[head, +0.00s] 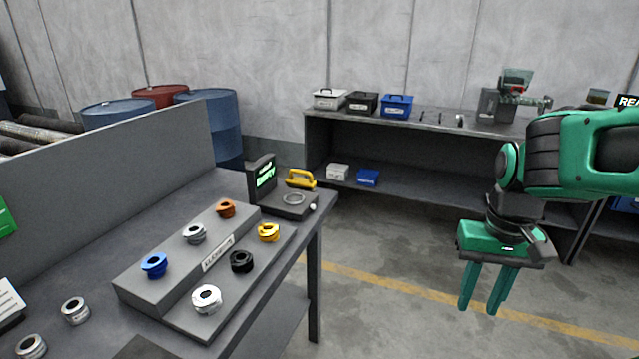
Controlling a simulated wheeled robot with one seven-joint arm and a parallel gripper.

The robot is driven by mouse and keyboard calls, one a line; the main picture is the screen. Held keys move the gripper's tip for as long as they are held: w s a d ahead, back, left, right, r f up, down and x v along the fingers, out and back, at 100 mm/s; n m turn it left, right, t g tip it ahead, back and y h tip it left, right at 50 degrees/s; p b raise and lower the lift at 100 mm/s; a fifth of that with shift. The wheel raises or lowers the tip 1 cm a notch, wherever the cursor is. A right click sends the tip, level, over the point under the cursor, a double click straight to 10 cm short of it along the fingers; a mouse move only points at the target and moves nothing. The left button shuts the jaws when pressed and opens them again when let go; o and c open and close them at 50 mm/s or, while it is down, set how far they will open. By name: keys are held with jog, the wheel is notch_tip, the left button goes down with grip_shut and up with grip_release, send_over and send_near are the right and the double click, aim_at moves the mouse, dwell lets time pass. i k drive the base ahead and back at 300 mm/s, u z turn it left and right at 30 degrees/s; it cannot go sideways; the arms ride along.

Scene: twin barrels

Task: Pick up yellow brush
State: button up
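A yellow object with an arched handle, which looks like the yellow brush (300,179), is at the far right end of the near grey workbench (318,212). It sits just behind a dark device with a green-lit screen. The device hides part of its lower side. My gripper (479,307) hangs at the right of the view, fingers pointing down, over the floor and clear of the bench. Its two green fingers are apart with nothing between them. It is well to the right of the yellow brush and touches nothing.
The dark screen device (285,204) stands in front of the brush. A stepped grey rack (160,292) with several coloured rings fills the bench middle. A back shelf (420,180) holds boxes. Several barrels (222,128) stand behind the bench. Open floor (390,320) lies between bench and gripper.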

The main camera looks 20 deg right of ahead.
aim_at(309, 185)
jog(key=k, duration=0.65)
jog(key=u, duration=0.25)
jog(key=i, duration=1.75)
jog(key=z, duration=0.5)
